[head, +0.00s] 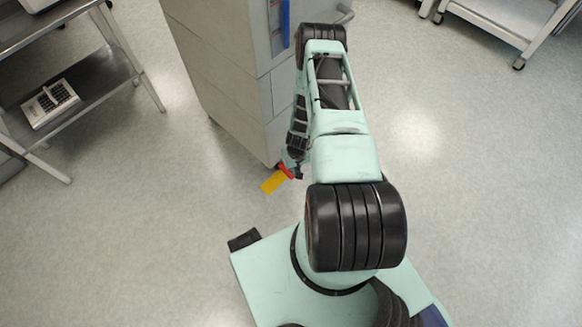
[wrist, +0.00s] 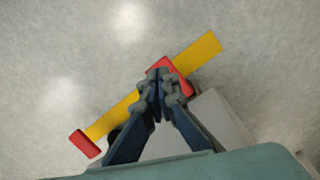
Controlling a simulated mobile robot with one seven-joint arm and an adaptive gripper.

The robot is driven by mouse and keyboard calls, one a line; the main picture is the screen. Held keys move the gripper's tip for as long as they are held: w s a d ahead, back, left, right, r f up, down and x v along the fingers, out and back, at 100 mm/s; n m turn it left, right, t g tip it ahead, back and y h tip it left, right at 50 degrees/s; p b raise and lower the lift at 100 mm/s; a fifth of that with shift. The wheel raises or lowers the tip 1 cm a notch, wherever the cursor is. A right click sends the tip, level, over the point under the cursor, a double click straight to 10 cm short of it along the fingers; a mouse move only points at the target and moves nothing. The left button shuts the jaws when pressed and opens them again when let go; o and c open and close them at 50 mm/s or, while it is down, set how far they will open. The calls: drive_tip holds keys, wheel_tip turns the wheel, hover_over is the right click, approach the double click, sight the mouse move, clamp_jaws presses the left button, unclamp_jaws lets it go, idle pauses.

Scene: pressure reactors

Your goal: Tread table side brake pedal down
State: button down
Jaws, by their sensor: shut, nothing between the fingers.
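A red brake pedal (head: 287,171) shows low by the bottom corner of the grey cabinet, beside a yellow strip (head: 273,182). In the wrist view a red pedal (wrist: 180,76) lies right at my fingertips, and a second red pedal (wrist: 84,143) lies at lower left. The yellow strip (wrist: 200,55) runs diagonally behind them. My gripper (wrist: 155,84) is shut and empty, pointing at the nearer pedal and partly covering it. I cannot tell whether it touches the pedal. In the head view my gripper (head: 296,170) is small and partly hidden by my arm.
The tall grey cabinet (head: 228,85) stands just beyond my arm. A metal table (head: 95,80) with a white device (head: 50,103) on its lower shelf is at left. A wheeled cart (head: 500,30) is at upper right. Floor between them is clear.

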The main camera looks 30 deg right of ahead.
wheel_tip(320, 180, up, 7)
drive_tip(key=shift+s, duration=0.35)
drive_tip(key=shift+f, duration=0.1)
idle(0.4)
